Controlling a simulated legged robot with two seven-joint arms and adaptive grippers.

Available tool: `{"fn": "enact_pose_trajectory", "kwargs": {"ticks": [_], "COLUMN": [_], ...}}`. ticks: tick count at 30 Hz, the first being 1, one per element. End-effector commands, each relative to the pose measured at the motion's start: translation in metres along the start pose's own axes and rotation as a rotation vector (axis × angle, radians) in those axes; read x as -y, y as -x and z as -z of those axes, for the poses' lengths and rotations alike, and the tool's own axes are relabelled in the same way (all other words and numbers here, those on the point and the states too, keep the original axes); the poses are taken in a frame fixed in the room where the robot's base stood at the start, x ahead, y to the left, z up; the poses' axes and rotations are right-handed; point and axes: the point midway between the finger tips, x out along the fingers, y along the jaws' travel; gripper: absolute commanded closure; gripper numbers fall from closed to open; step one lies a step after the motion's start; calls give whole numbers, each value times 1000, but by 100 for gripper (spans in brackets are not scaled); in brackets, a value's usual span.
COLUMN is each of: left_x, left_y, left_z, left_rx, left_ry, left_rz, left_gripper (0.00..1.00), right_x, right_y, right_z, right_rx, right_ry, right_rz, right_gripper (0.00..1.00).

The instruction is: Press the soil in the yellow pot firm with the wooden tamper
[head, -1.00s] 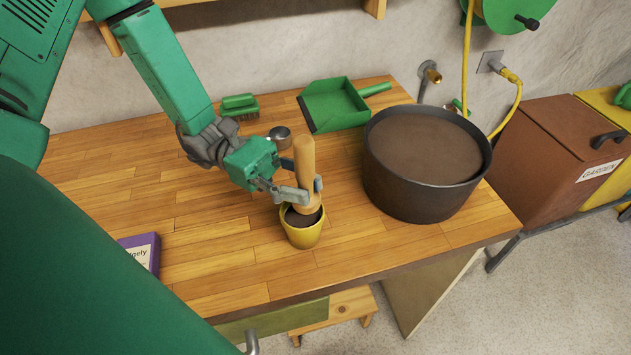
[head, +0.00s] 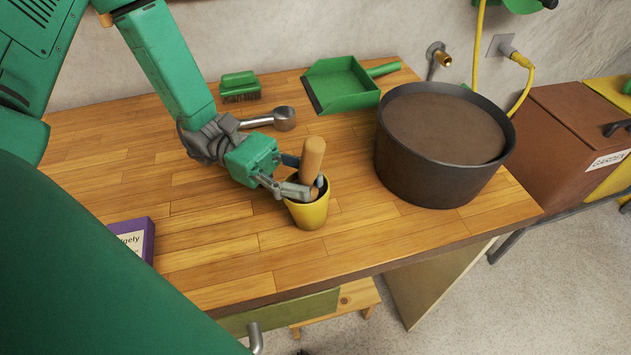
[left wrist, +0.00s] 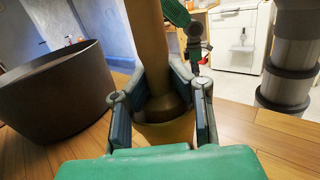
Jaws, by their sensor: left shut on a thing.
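The wooden tamper (head: 312,158) stands nearly upright with its lower end inside the yellow pot (head: 309,213). My left gripper (head: 313,187) is shut on the tamper low down, at the height of the pot's rim. In the left wrist view the tamper (left wrist: 148,50) is between the two fingers, and its wide foot goes down into the pot (left wrist: 165,133). The soil is hidden in the head view by the fingers and rim. A green and grey part, perhaps my right arm, shows small behind the tamper in the left wrist view; its jaws are unclear.
A big dark tub (head: 440,150) of soil stands right of the pot. A metal scoop (head: 283,118), a green brush (head: 240,86) and a green dustpan (head: 343,88) lie behind. A purple box (head: 137,238) is at the front left. The wooden bench (head: 220,255) is clear around the pot.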

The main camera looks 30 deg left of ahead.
Motion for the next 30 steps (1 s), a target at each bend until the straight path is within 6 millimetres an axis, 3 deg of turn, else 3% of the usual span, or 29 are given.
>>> {"fn": "enact_pose_trajectory", "kwargs": {"ticks": [10,30], "left_x": [-1,-1], "left_y": [-11,-6], "left_z": [2,2], "left_rx": [-20,-12], "left_ry": [1,2], "left_rz": [1,0], "left_gripper": [100,100], "right_x": [0,0], "right_y": [0,2], "right_z": [0,0], "right_rx": [0,0], "right_ry": [0,0], "right_rz": [0,0], "right_gripper": [60,60]}}
